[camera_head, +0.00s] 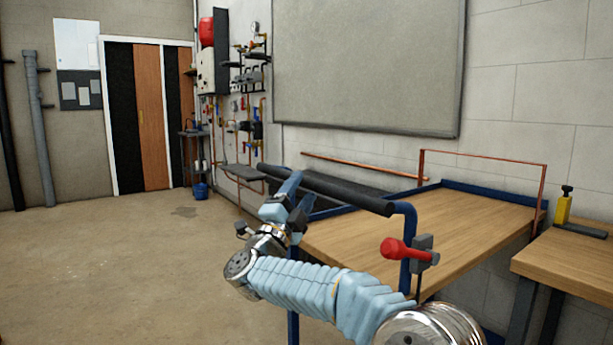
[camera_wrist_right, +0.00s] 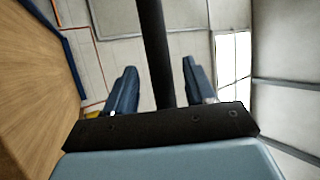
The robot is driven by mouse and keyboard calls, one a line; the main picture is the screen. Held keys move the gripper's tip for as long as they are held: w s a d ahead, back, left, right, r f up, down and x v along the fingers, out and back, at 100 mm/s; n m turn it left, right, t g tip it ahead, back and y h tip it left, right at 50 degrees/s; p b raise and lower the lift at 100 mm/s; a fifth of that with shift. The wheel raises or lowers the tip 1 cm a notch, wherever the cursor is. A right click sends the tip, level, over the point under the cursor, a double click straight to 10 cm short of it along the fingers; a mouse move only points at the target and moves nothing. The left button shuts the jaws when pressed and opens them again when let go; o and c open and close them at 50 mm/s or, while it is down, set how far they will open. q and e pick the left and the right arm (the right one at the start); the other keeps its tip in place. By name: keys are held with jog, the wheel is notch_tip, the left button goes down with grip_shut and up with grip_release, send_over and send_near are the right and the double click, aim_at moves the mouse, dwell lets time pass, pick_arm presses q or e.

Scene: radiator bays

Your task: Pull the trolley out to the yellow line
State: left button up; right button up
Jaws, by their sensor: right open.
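The trolley has a wooden deck (camera_head: 430,225), a blue frame and a black handle bar (camera_head: 335,190) along its near left end. My right gripper (camera_head: 298,194) is at the left part of this bar, with its fingers open. In the right wrist view the black bar (camera_wrist_right: 156,50) runs between the two open fingers (camera_wrist_right: 160,88) as seen; I cannot tell whether it touches them. A red-knobbed lever (camera_head: 397,248) sits on a grey block at the blue handle post. My left gripper and the yellow line are not in view.
A wooden bench (camera_head: 570,262) with a yellow and black tool (camera_head: 563,208) stands close at the right. A copper pipe frame (camera_head: 482,155) stands at the deck's back. Pipes and a red tank (camera_head: 206,32) are on the far wall. The floor (camera_head: 120,270) at left is clear.

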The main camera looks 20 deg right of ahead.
aim_at(307, 183)
jog(key=shift+p+x, duration=0.35)
jog(key=shift+x, duration=1.3)
jog(key=shift+c, duration=0.3)
grip_shut()
